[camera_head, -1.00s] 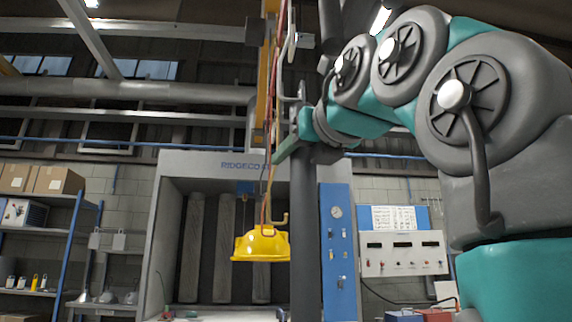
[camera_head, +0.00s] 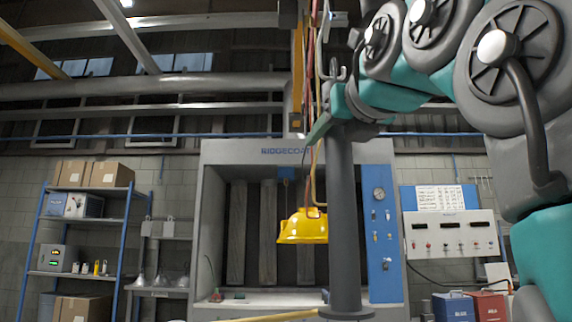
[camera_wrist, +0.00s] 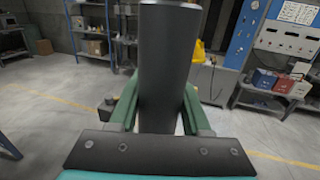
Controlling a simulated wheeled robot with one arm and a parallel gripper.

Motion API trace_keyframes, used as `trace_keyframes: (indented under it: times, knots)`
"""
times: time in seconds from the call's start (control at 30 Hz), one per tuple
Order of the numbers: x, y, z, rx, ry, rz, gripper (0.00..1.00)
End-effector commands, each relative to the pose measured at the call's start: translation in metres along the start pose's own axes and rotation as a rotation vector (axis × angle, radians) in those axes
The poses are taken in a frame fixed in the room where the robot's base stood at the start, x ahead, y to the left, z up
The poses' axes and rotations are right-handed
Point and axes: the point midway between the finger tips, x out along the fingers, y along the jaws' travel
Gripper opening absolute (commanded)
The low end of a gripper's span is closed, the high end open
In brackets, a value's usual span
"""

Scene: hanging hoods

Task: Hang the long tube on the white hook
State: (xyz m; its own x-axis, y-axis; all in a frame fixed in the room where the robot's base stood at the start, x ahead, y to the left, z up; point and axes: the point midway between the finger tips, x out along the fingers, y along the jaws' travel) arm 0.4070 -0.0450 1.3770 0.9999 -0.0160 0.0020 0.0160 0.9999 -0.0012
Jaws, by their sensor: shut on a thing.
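My gripper (camera_head: 338,118) has its green fingers shut around the upper part of the long dark grey tube (camera_head: 343,220). The tube hangs upright below my gripper and widens to a round flange (camera_head: 346,312) at its lower end. In the wrist view the tube (camera_wrist: 167,70) stands between the two green fingers (camera_wrist: 160,110). A pale hook (camera_head: 341,74), whitish grey, shows just above my gripper among hanging cables. Whether the tube touches it I cannot tell.
A yellow hood (camera_head: 303,228) hangs on a cable just left of the tube. Behind stands a grey booth (camera_head: 212,230) with a blue gauge panel (camera_head: 381,240). Shelves (camera_head: 88,230) stand left, and a control box (camera_head: 450,235) hangs right. The wrist view shows open floor (camera_wrist: 50,120).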

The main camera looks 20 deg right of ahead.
Motion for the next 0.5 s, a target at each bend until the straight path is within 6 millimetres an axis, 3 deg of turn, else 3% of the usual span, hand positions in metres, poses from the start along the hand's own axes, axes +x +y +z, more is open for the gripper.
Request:
trace_keyframes:
  times: [0.5]
  knots:
    - [-0.0004,0.0002,-0.0093,-0.001,-0.002,0.000,0.00]
